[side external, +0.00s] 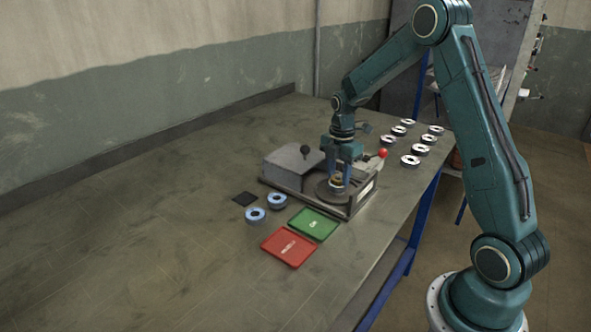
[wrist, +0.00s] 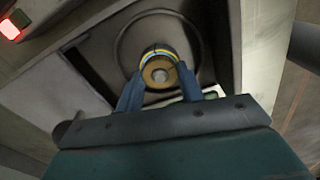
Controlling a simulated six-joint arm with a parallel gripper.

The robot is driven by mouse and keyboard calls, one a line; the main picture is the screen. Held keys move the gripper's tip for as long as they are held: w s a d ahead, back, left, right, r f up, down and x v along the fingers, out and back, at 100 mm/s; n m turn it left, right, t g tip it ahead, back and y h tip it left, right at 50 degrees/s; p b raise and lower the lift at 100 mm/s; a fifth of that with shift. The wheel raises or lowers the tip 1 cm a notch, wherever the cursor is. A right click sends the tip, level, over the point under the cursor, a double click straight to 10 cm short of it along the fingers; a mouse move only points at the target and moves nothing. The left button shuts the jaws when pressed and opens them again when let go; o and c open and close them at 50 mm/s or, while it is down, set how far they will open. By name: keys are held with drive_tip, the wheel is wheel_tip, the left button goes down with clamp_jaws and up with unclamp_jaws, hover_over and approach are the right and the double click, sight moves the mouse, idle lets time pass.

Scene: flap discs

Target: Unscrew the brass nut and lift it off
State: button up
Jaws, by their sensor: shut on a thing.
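The brass nut (wrist: 158,71) shows from above in the wrist view, with a grey stud end in its middle. My gripper (wrist: 160,90) has its two blue fingers on either side of the nut and is shut on it. In the side external view my gripper (side external: 340,175) points down over the round dark plate of the machine (side external: 361,205), and the nut (side external: 337,179) shows between and below the fingers. A yellow and blue band rings the far side of the nut in the wrist view. I cannot tell whether the nut still touches what is under it.
The machine has a grey housing with a black knob (side external: 305,149) and a red-ended lever (side external: 383,153). A green tray (side external: 314,223) and a red tray (side external: 289,247) lie in front. Two blue discs (side external: 255,215) and a black pad (side external: 244,198) lie left. Several white-topped discs (side external: 410,161) stand behind right.

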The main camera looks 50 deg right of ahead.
drive_tip(key=shift+n, duration=0.6)
drive_tip(key=shift+r, duration=0.1)
drive_tip(key=shift+r, duration=2.4)
